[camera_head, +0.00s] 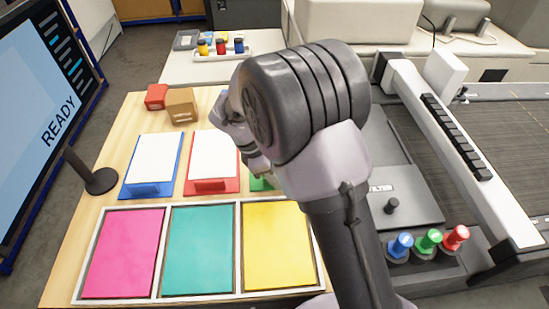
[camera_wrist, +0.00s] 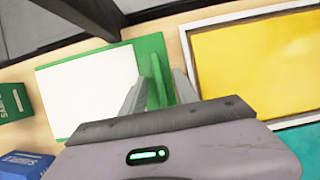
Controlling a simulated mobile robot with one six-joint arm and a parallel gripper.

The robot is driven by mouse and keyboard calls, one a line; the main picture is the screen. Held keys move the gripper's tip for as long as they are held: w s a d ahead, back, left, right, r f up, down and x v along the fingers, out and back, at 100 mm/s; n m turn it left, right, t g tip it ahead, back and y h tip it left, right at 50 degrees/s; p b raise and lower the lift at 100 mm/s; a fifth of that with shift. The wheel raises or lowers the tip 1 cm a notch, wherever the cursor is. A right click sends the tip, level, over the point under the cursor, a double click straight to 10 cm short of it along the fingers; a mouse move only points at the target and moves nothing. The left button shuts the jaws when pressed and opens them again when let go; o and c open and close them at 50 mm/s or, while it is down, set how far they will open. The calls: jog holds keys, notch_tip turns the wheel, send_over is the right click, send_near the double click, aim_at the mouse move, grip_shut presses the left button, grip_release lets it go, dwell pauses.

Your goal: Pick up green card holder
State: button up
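The green card holder (camera_wrist: 62,120) lies flat on the wooden table in the wrist view, with a white card on it and an upright green tab (camera_wrist: 157,75) along one side. In the head view only a small green part (camera_head: 261,184) shows; my arm hides the rest. My gripper (camera_wrist: 160,78) is open, with one finger on each side of the tab. Gaps seem to show between the fingers and the tab. I cannot tell how deep the fingers reach.
A blue card holder (camera_head: 178,187) and a red card holder (camera_head: 211,186) lie left of the green one. A white-framed tray (camera_head: 165,252) with pink, teal and yellow panels is in front. A green box (camera_wrist: 12,103) and a blue box (camera_wrist: 22,167) stand near the holder.

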jog(key=shift+r, duration=0.1)
jog(key=shift+c, duration=0.3)
grip_shut()
dwell(1.0)
